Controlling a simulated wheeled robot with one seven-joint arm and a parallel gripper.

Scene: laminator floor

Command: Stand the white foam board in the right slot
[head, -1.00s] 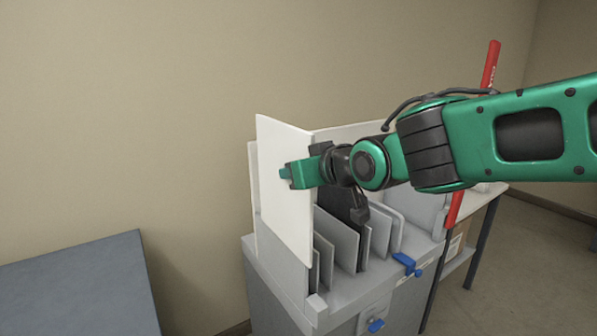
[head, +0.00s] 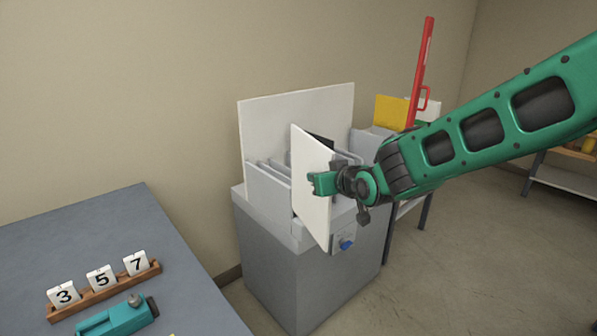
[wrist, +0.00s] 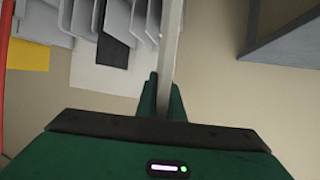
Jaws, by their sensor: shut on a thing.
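My gripper (head: 322,184) is shut on the white foam board (head: 309,170) and holds it upright. The fingers also show in the wrist view (wrist: 162,98), with the board (wrist: 171,45) edge-on between them. In the head view the board stands across the front of the grey slotted rack (head: 266,200), and its lower corner hangs in front of the rack's face, below the rack's top. The board and my gripper hide much of the slots, so I cannot tell which slot the board lines up with. No part of it visibly sits in a slot.
A large white panel (head: 290,105) stands at the rack's back, with grey dividers and a dark sheet (wrist: 115,40) before it. A blue knob (head: 346,244) is on the rack's front. A blue-grey table (head: 90,225) with number blocks is at left, a red pole (head: 421,75) at right.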

